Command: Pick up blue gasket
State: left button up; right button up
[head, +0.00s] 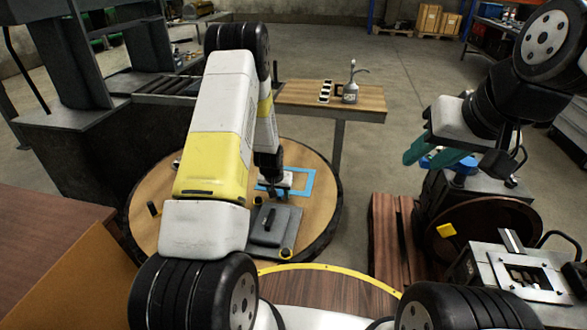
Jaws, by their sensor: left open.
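The blue gasket (309,184) is a thin rectangular frame lying flat on the round wooden table (318,220). My left gripper (272,187) points down over the left part of the gasket and hides some of it. It is open; its fingertips are small and dark here, and I cannot tell whether they touch the gasket.
A grey plate with a handle (272,226) lies just in front of the gasket. Behind stands a wooden bench (300,97) with an oil can (350,88). A dark press (75,130) is at the left, a vise-like fixture (525,275) at the right.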

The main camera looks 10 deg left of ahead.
pick_arm(q)
grip_shut()
dwell(0.3)
